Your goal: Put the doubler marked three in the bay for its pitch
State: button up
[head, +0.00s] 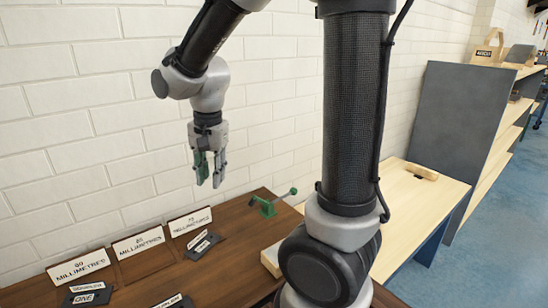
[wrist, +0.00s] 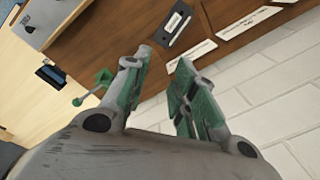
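My gripper (head: 209,183) hangs open and empty in the air above the dark brown bench, fingers pointing down. Its two fingers also show apart in the wrist view (wrist: 162,62). A dark plate with white labels reading doubler one (head: 88,294) lies at the left. Another dark labelled plate (head: 206,247) lies before the right-hand sign; its number is too small to read. A third (head: 170,303) is cut by the lower edge, number hidden. White signs mark bays in millimetres: left (head: 78,267), middle (head: 138,243) and right (head: 190,222). I cannot tell which doubler is marked three.
A green clamp-like tool (head: 268,207) stands at the bench's back right, near a pale wooden block (head: 270,258). A white brick wall (head: 90,110) rises behind the bench. A pale bench (head: 425,205) with a small wooden block and a grey panel (head: 450,130) stand at right.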

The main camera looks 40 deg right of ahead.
jog(key=s+d+r+n+t, duration=0.1)
jog(key=s+d+r+n, duration=0.3)
jog(key=s, duration=0.4)
jog(key=s+d+r+n+t, duration=0.2)
jog(key=s+d+r+n, duration=0.2)
jog(key=s+d+n, duration=0.2)
jog(key=shift+s+r, duration=0.25)
jog(key=shift+s, duration=0.7)
